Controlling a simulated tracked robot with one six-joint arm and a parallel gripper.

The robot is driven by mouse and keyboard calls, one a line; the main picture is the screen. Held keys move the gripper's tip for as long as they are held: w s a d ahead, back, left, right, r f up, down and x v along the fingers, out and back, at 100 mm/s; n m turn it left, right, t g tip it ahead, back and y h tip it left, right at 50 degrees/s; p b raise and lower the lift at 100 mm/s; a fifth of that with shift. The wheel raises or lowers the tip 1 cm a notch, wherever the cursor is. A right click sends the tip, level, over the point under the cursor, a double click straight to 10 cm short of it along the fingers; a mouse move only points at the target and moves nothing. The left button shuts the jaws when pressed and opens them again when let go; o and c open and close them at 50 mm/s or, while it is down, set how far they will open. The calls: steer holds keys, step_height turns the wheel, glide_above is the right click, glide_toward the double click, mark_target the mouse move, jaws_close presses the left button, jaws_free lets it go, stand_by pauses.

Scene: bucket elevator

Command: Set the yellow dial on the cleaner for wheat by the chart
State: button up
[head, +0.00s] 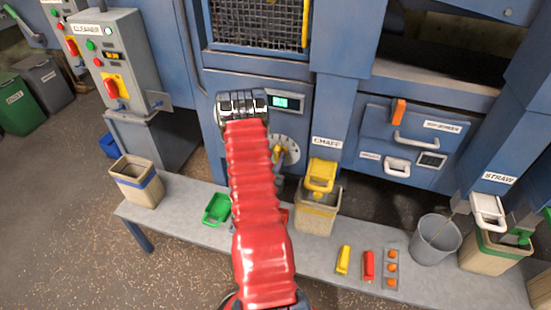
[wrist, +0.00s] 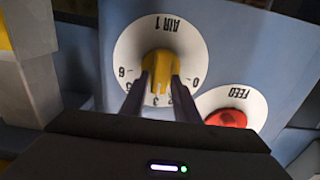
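The yellow dial (wrist: 158,84) sits on a white round scale marked AIR 1 in the wrist view, with numbers around its rim, upside down there. My gripper (wrist: 162,76) has one dark finger on each side of the dial's grip, and yellow fills the space between them. The dial's pointer end is partly hidden by the fingers, so its exact setting is hard to read. In the head view the yellow dial (head: 278,155) and its scale (head: 291,149) show beside my red arm, which covers part of them. No wheat chart is readable.
A red FEED knob (wrist: 228,118) is close to the right of the dial in the wrist view. Below the panel, a grey bench (head: 180,192) holds a bin (head: 137,183), a green scoop (head: 217,208) and a CHAFF bin (head: 316,213). The CLEANER control box (head: 116,60) stands left.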

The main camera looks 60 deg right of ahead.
jaws_close()
steer(key=shift+s+m, duration=0.15)
steer(key=shift+m, duration=1.1)
steer(key=shift+s+m, duration=0.1)
steer(key=shift+m, duration=1.15)
steer(key=shift+o, duration=1.7)
jaws_free()
